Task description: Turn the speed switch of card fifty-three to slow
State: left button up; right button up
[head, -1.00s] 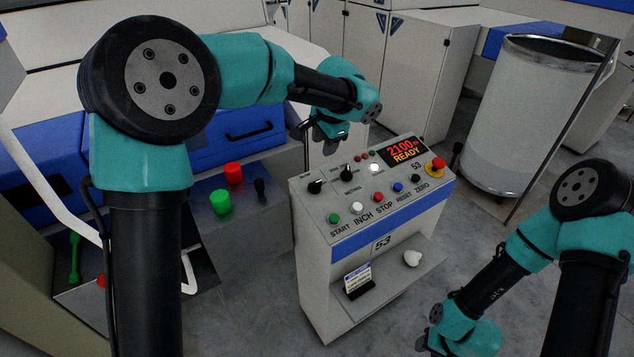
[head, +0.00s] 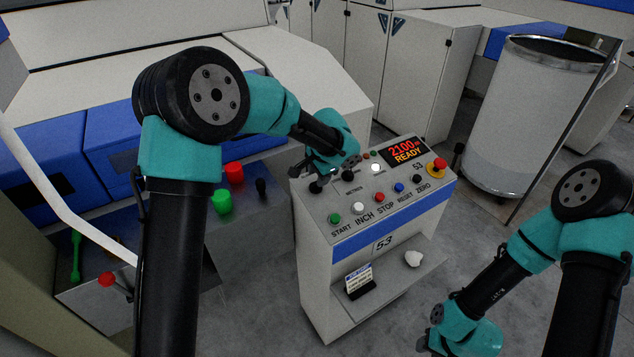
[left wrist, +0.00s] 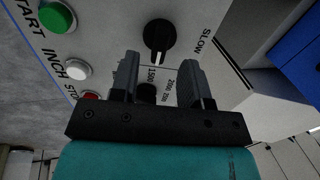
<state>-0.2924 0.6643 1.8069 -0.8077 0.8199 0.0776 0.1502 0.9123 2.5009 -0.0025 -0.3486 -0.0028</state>
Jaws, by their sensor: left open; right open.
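The control panel of card fifty-three (head: 352,215) is a white console marked 53. Its leftmost black knob (head: 317,187) is the one near the word SLOW in the left wrist view. There the knob (left wrist: 158,36) has a white pointer aimed down toward the gripper, not at SLOW (left wrist: 202,40). My left gripper (head: 318,170) is over the panel's upper left, by that knob. In the left wrist view its open fingers (left wrist: 160,68) are empty, and the knob lies just beyond the tips. My right gripper (head: 432,328) hangs low at the right, away from the panel.
A second black knob (head: 348,174) stands beside the first; it is partly hidden behind the wrist view's gripper. A red stop button (head: 437,165) sits at the panel's right. The display (head: 405,150) reads 2100 READY. A large can (head: 530,120) stands behind right.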

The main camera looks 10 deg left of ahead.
pick_arm(q)
jog(key=shift+x, duration=1.95)
jog(key=shift+c, duration=0.2)
grip_shut()
